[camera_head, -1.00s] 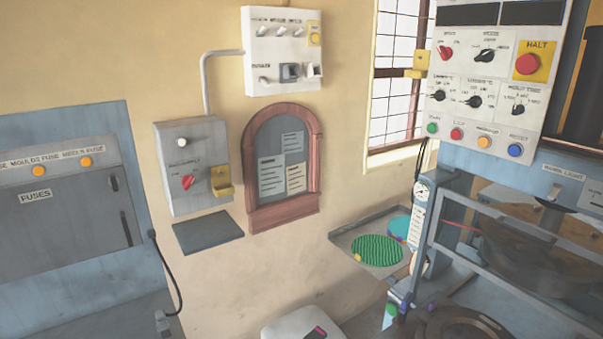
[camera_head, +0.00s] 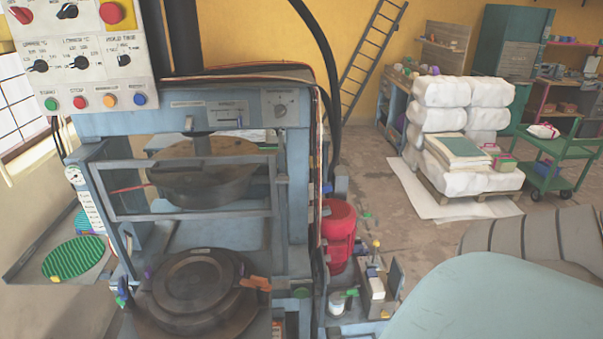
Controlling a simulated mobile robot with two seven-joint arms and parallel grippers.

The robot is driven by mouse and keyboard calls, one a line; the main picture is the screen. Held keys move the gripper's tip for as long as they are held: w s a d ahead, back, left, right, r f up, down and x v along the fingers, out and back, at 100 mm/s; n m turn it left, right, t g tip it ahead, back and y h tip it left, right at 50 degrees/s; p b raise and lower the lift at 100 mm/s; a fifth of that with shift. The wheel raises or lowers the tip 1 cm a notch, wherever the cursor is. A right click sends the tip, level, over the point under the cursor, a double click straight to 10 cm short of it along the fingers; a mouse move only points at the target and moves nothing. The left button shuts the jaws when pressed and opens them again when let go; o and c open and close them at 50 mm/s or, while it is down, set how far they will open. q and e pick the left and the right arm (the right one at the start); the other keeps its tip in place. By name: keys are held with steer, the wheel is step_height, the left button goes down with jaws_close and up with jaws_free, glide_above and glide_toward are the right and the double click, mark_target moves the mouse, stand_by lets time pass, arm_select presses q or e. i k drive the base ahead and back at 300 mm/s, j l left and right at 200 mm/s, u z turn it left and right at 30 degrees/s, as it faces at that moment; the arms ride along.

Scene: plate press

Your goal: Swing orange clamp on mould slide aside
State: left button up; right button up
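The orange clamp (camera_head: 256,283) sits at the right edge of the round dark mould (camera_head: 195,284) on the low slide of the blue press. It points outward to the right, and its inner end lies at the mould's rim. I cannot tell whether it grips the rim. A small purple part (camera_head: 148,272) shows at the mould's left edge. Neither of my grippers is in view.
A clear guard frame (camera_head: 180,216) crosses the press front above the mould. A control panel (camera_head: 82,60) hangs at upper left. A tray with a green disc (camera_head: 74,257) is at left. A red cylinder (camera_head: 339,232) stands right of the press.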

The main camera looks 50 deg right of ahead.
mark_target(261, 285)
steer(key=z, duration=1.3)
